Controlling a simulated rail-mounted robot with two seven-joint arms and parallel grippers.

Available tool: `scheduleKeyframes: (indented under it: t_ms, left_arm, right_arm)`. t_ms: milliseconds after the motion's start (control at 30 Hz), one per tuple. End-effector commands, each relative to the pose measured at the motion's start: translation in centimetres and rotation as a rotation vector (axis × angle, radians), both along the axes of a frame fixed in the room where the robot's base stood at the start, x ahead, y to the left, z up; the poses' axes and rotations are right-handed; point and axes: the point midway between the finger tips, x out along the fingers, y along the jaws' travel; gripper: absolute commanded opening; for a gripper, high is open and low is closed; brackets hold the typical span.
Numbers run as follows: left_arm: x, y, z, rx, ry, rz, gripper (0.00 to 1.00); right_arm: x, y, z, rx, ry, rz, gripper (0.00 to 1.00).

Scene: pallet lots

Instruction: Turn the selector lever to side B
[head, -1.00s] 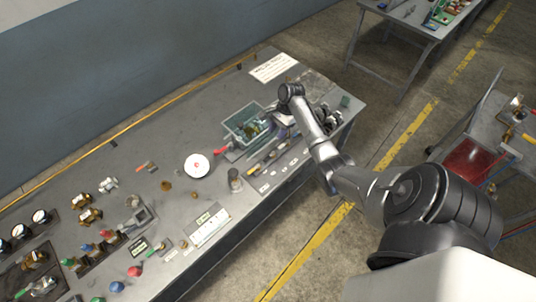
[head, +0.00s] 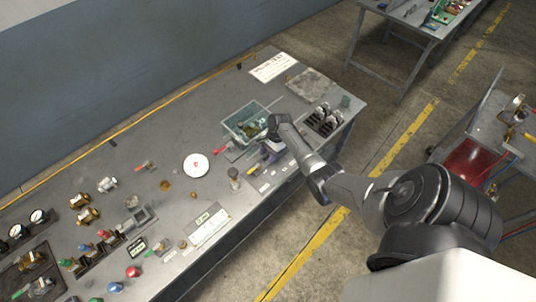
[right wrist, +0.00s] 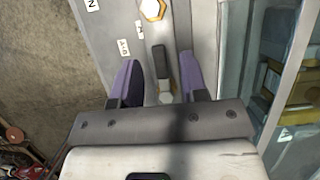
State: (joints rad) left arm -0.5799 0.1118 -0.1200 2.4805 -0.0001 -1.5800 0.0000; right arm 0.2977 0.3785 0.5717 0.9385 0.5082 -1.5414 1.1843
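My right gripper (right wrist: 159,75) is open in the right wrist view, its two purple fingers apart. A short black lever (right wrist: 161,62) stands between the fingers with a visible gap on each side, its metal hub (right wrist: 166,97) nearer the gripper body. A small label (right wrist: 123,47) that seems to read A and B sits on the grey panel to its left. In the head view my right gripper (head: 268,152) is low over the front of the bench beside the green bin and hides the lever. My left gripper is not in view.
The green bin (head: 228,131) with loose parts stands just behind the gripper. A rack (head: 322,120) of black and white items is to its right. A brass hex fitting (right wrist: 153,9) is beyond the lever.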

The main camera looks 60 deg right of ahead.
Motion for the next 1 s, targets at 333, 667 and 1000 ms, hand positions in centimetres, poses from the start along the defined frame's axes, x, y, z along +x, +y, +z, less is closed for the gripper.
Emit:
scheduleKeyframes:
  t_ms: [333,667,1000]
  left_arm:
    - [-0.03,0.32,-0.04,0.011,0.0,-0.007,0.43]
    - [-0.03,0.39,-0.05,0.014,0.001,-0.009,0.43]
    - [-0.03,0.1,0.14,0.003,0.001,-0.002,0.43]
  right_arm:
    - [0.04,0.05,-0.07,0.0,-0.001,0.0,0.35]
    - [0.04,0.04,-0.07,0.0,-0.001,0.0,0.04]
    - [-0.03,0.04,0.01,0.0,0.001,0.017,0.0]
